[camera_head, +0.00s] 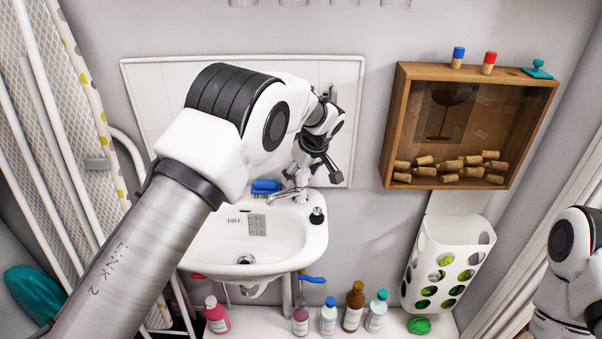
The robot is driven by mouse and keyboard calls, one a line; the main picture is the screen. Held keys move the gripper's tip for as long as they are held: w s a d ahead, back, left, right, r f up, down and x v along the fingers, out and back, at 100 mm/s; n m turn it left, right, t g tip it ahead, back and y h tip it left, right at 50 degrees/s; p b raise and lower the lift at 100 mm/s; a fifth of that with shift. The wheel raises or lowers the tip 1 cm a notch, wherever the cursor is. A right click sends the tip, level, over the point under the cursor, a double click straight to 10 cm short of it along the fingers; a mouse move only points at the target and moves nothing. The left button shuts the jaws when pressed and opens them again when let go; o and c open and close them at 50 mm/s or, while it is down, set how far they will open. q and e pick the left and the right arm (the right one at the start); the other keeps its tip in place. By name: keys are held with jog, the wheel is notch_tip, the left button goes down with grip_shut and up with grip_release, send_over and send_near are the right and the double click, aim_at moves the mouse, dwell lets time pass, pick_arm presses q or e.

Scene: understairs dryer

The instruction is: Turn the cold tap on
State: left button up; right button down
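The white sink (300,247) is on the back wall, with a pale metal tap (290,194) at its back edge. A blue lever (312,279) sticks out under the sink's right side, and a red one (196,276) shows under its left side. My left gripper (327,168) is above the back right of the sink, close to the tap in the picture. Its dark fingers are small and partly overlap my wrist, so their opening and any contact with the tap are unclear. My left arm hides part of the sink's left side. My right gripper is out of view.
A blue brush (266,186) lies behind the basin and a dark-topped stopper (317,215) stands on its right rim. Several bottles (353,306) stand below.

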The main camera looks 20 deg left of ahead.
pick_arm(q)
jog(key=shift+r, duration=0.1)
jog(key=v, duration=1.2)
